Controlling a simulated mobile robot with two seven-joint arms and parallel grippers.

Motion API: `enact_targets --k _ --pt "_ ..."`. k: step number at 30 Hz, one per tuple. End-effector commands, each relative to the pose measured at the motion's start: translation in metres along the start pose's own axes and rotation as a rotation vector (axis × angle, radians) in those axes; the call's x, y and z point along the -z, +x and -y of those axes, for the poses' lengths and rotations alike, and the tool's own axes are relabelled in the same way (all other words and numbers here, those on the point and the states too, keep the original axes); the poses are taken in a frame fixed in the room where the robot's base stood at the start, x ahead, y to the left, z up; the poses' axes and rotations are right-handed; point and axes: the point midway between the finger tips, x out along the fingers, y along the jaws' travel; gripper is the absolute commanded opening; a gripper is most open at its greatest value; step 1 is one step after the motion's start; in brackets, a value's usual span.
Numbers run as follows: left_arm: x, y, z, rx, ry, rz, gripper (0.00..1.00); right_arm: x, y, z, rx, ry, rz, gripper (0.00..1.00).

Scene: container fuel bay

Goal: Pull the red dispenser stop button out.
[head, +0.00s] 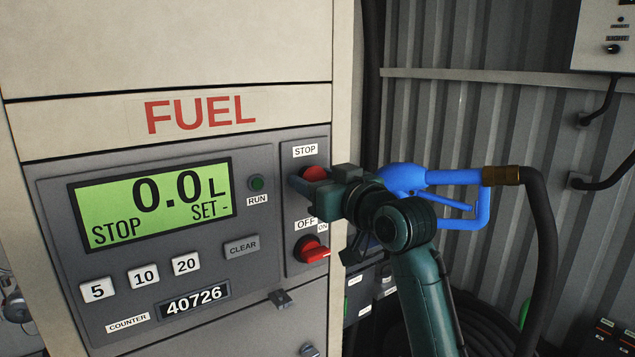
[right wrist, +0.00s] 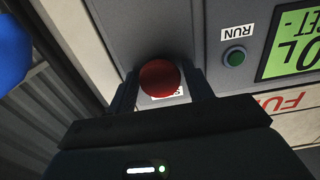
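The red stop button (head: 314,173) sits under the STOP label on the fuel dispenser's side strip. My right gripper (head: 325,180) is at the button, with one finger on either side of it. In the right wrist view the red button (right wrist: 160,78) shows between the two fingertips of my right gripper (right wrist: 161,88). The fingers look apart and close to the button's sides; I see no clear grip on it. The near finger hides the button's lower part in the head view. The display (head: 153,203) reads 0.0 L and STOP. My left gripper is not in view.
A red OFF/ON rotary switch (head: 311,250) is just below my right gripper. A green RUN button (head: 256,183) is to the left. A blue fuel nozzle (head: 430,180) with a black hose (head: 545,240) hangs close behind my right wrist.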

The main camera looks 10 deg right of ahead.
Motion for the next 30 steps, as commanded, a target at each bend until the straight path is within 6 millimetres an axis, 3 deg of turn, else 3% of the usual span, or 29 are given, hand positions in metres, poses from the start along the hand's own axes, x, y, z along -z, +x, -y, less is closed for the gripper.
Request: enact_targets --k 11,23,24,30 --pt "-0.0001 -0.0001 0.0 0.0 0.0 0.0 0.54 -0.0002 -0.0002 0.0 0.0 0.0 0.0 0.2" --pt "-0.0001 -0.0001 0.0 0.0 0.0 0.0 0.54 -0.0007 -0.0069 -0.0003 0.0 -0.001 0.001 0.2" --pt "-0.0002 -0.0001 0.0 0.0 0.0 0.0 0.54 -0.0008 -0.0076 -0.0003 0.0 0.0 0.001 0.43" --pt "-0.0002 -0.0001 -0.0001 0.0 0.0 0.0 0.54 -0.0004 -0.0071 -0.0002 0.0 0.0 0.001 0.6"
